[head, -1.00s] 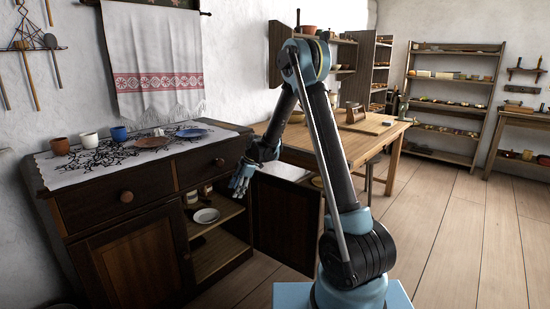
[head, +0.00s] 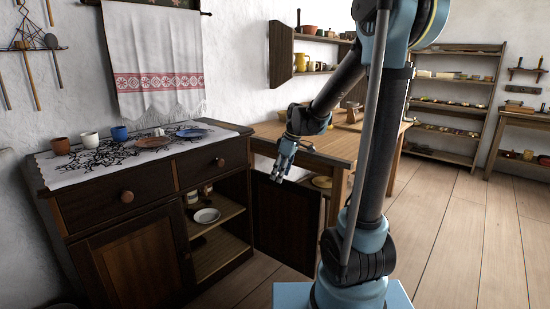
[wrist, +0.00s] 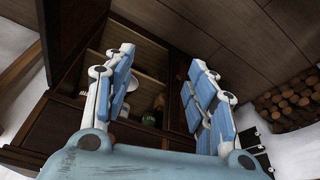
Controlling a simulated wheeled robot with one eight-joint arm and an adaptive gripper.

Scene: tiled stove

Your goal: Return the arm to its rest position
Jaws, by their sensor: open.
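My gripper (head: 283,167) hangs in the air above the open door of the dark sideboard (head: 130,240), in front of the wooden table. It points downward and holds nothing. In the wrist view my gripper (wrist: 160,95) shows its two blue-padded fingers spread apart with clear space between them. Behind the fingers the wrist view shows the open cabinet with shelves and small items. My arm rises from the base at the lower right and bends over towards the gripper.
The sideboard's open door (head: 285,215) juts out just below my gripper. The wooden table (head: 335,147) stands behind it. Cups and plates stand on the sideboard's cloth (head: 75,170), and a white plate (head: 207,215) lies inside. Bare floor (head: 460,240) is free on the right.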

